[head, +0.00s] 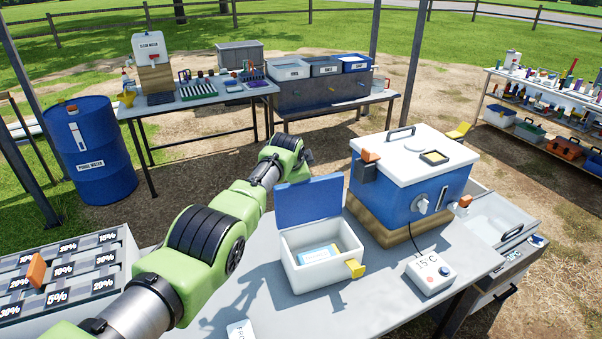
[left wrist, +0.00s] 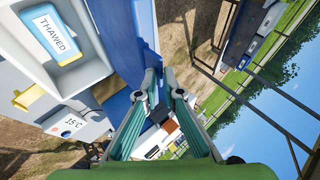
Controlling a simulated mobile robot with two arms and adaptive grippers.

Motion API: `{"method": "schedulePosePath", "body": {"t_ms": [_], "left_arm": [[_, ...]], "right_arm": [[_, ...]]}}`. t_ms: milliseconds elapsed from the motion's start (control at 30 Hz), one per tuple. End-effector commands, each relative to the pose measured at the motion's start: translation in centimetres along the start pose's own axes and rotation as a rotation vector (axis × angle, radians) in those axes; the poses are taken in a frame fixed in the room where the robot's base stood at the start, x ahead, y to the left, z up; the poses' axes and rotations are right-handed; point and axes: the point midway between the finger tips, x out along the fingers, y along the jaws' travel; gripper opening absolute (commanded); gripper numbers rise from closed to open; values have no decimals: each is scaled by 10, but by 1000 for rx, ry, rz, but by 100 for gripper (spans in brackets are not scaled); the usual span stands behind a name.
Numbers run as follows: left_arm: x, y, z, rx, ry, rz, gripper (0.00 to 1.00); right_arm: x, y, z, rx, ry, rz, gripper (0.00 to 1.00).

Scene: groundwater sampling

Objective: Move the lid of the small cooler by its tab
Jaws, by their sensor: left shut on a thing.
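The small cooler (head: 297,268) is a white box on the grey table, with its blue lid (head: 309,201) standing up open at the back. A yellow piece (head: 355,268) sits on its front right side. A blue-and-white pack (head: 318,255) lies inside; in the left wrist view the pack (left wrist: 57,36) reads "THAWED". My left arm reaches behind the raised lid, and the lid hides the fingers in the head view. In the left wrist view my left gripper (left wrist: 160,82) is shut at the edge of the blue lid (left wrist: 122,30); the tab is hidden. My right gripper is not in view.
A large blue cooler (head: 401,200) with a white lid stands on wood close to the right. A white 15°C display box (head: 431,273) is in front of it. A labelled tray (head: 62,268) lies left. The table's front middle is mostly clear.

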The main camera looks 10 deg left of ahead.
Motion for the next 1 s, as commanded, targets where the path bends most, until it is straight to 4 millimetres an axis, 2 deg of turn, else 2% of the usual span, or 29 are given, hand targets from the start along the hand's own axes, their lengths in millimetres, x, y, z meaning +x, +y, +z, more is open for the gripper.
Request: {"method": "schedulePosePath", "body": {"t_ms": [67, 133, 167, 667, 1000], "left_arm": [[4, 8, 6, -1, -12, 16, 0], [5, 9, 7, -1, -13, 17, 18], [4, 8, 7, -1, -13, 16, 22], [0, 3, 3, 0, -5, 6, 22], [-16, 1, 3, -2, -5, 5, 22]], "right_arm": [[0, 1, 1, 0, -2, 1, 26], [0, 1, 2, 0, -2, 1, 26], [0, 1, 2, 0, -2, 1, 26], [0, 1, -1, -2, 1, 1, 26], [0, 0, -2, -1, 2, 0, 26]]}}
